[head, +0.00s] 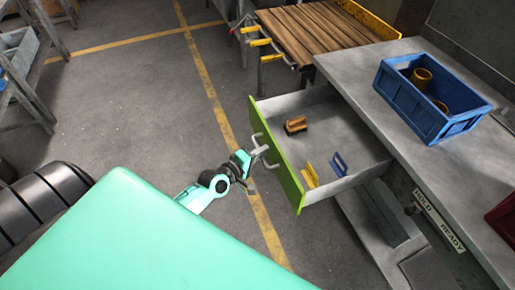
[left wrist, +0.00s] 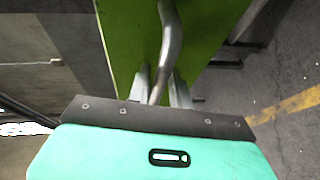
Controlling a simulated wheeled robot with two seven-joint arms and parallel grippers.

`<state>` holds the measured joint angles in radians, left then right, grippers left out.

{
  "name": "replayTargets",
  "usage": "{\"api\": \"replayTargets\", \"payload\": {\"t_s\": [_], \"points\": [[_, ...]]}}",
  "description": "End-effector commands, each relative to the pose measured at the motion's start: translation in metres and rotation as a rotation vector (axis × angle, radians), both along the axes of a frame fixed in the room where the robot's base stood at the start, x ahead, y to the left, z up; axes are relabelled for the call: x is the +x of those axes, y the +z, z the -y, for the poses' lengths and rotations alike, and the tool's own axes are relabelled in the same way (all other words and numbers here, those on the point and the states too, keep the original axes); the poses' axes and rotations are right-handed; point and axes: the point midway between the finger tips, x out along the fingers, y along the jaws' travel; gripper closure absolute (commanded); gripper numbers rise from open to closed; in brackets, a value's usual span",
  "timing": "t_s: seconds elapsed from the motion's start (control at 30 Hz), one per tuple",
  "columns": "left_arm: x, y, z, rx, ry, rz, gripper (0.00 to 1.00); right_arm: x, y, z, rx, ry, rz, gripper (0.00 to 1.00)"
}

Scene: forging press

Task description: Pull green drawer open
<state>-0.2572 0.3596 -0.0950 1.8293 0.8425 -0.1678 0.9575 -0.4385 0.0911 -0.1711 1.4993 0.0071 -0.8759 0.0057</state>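The green drawer (head: 272,150) stands well out from the grey workbench, with its bright green front facing left. Its grey handle (head: 258,140) is on the front; in the left wrist view the handle (left wrist: 170,40) runs down between my fingers. My left gripper (head: 255,158) is at the handle's near part. In the left wrist view the left gripper's two fingers (left wrist: 162,88) lie close on both sides of the bar and look shut on it. Inside the drawer are a brown block-like item (head: 296,125), a yellow piece (head: 310,173) and a blue piece (head: 339,164). My right gripper is not in view.
The workbench (head: 440,150) carries a blue crate (head: 460,123) with yellow-brown cylinders. A wooden-slatted table (head: 310,35) with yellow-handled tools at its edge stands behind the drawer. Grey floor with yellow lines (head: 200,75) is clear to the left of the drawer.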

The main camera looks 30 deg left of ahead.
Motion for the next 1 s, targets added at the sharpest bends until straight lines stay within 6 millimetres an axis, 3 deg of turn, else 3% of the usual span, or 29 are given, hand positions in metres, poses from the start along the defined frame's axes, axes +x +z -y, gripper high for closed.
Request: {"api": "replayTargets", "payload": {"t_s": [0.17,0.7,1.0], "points": [[-0.011,0.002,-0.003,0.001,0.0,-0.001,0.79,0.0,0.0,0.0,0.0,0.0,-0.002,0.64],[-0.096,0.017,-0.026,0.002,-0.001,-0.003,0.79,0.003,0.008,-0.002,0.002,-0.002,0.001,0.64],[-0.126,0.024,-0.034,0.002,0.0,-0.003,0.79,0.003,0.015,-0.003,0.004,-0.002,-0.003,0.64]]}}
